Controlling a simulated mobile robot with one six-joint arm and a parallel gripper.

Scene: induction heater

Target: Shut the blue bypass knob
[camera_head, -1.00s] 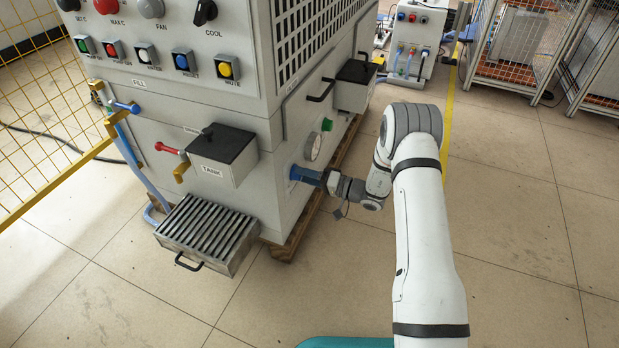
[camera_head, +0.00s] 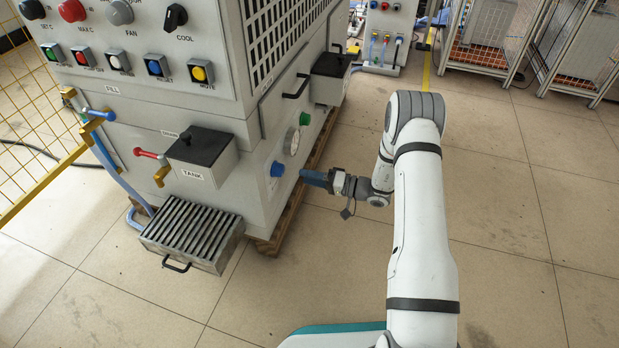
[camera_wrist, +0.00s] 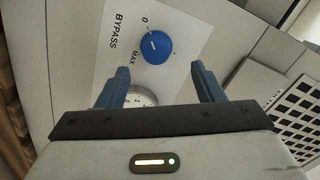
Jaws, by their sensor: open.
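The blue bypass knob (camera_head: 277,169) sits low on the side of the grey heater cabinet. In the wrist view the knob (camera_wrist: 156,47) is on a white plate marked BYPASS, 0 and MAX. A short white mark shows on its face, towards the left of the picture. My gripper (camera_head: 304,178) is open and empty, facing the knob with a gap between. In the wrist view the fingertips of my gripper (camera_wrist: 158,75) stand apart, with the knob beyond them and clear of both.
A round dial gauge (camera_head: 292,140) and a green knob (camera_head: 305,118) are beside the bypass knob. A black-lidded tank box (camera_head: 205,155) and a slatted tray (camera_head: 193,232) stick out from the front. A black-topped box (camera_head: 331,79) juts out farther back. Floor to the right is open.

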